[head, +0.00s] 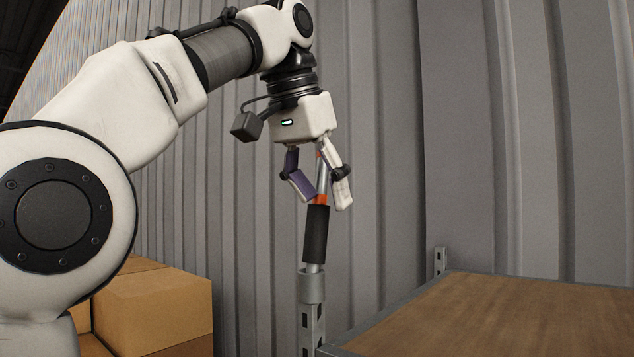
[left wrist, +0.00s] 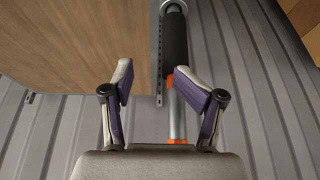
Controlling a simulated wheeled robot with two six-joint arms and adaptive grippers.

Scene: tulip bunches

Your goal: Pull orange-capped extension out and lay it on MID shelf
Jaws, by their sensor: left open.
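The extension is an upright silver tube with a black sleeve (head: 315,235), an orange band (head: 320,199) just above the sleeve and some orange near its top. Its lower end goes into a grey collar (head: 312,286) on the shelf's corner post. My left gripper (head: 326,203) points down, open, around the upper tube just above the black sleeve. In the left wrist view the tube (left wrist: 178,122) runs between the fingers, nearer the right finger, which partly covers it; I cannot tell whether they touch. The black sleeve (left wrist: 174,52) lies beyond the fingertips. My right gripper is not in view.
A wood-topped shelf board (head: 500,315) with a grey metal edge is at lower right, its visible top empty. It also shows in the left wrist view (left wrist: 75,45). Cardboard boxes (head: 155,310) are stacked at lower left. A ribbed grey wall (head: 480,130) stands behind.

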